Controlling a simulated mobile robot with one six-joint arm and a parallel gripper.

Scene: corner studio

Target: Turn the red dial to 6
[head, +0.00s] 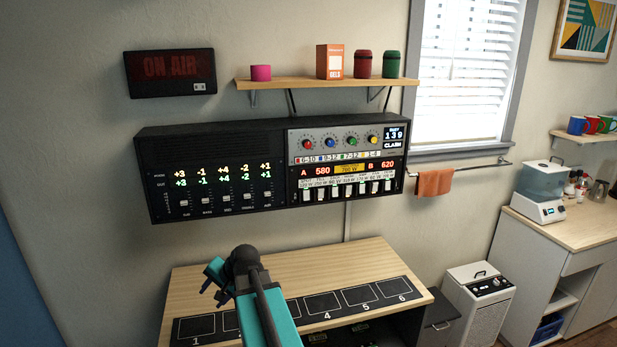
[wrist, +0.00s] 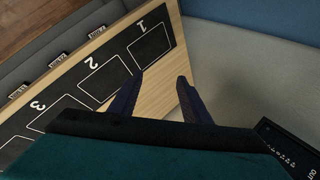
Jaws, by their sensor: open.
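The red dial (head: 308,145) is the leftmost of several coloured dials on the grey upper right panel of the black wall unit (head: 225,165). Its pointer and setting are too small to read. A coloured strip of number ranges (head: 342,158) runs below the dials. My gripper (head: 209,284) is below the unit and above the table's left part, well apart from the red dial. In the wrist view my gripper (wrist: 156,88) is open with nothing between its two dark fingers. The dial is not in the wrist view.
A wooden table (head: 290,260) with numbered black squares stands below the unit. A shelf (head: 327,83) with several small containers hangs above. Faders and white switches line the unit's lower part. An orange towel (head: 434,182) hangs at right. Space before the dials looks clear.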

